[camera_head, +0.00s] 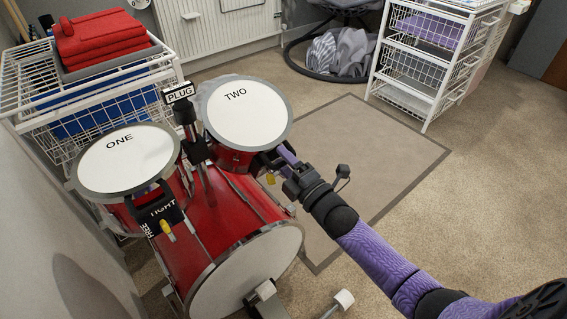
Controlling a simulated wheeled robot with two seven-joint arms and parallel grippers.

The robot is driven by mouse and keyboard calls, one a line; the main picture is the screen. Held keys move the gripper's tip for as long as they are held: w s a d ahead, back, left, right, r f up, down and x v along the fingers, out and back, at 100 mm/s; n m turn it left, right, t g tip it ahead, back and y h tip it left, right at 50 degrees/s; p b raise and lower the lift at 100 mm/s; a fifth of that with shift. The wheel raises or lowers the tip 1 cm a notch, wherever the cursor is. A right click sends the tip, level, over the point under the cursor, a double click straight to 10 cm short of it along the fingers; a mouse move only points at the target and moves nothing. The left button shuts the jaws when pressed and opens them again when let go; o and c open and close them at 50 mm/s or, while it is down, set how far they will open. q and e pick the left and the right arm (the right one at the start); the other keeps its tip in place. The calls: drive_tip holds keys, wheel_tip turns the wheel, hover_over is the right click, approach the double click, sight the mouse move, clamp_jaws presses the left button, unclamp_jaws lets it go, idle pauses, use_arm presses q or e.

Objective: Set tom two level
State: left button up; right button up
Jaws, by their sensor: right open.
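Tom two (245,115) is a red drum with a white head marked TWO, right of the central post. Its head looks tilted. Tom one (125,160) is a similar drum at the left. Both sit above the red bass drum (220,215). My right gripper (272,163) is open at the lower right edge of tom two; its fingertips are small and partly hidden, and I cannot tell whether they touch it. A yellow piece (270,179) shows just below the gripper. A bracket marked TIGHT and FREE (163,212) with a yellow knob hangs by tom one. My left gripper is out of view.
A white wire rack (60,110) with red towels (98,36) is close behind tom one. A white drawer tower (425,70) stands at the back right. Carpet at the right is clear.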

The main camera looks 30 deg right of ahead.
clamp_jaws()
idle(0.9)
idle(0.4)
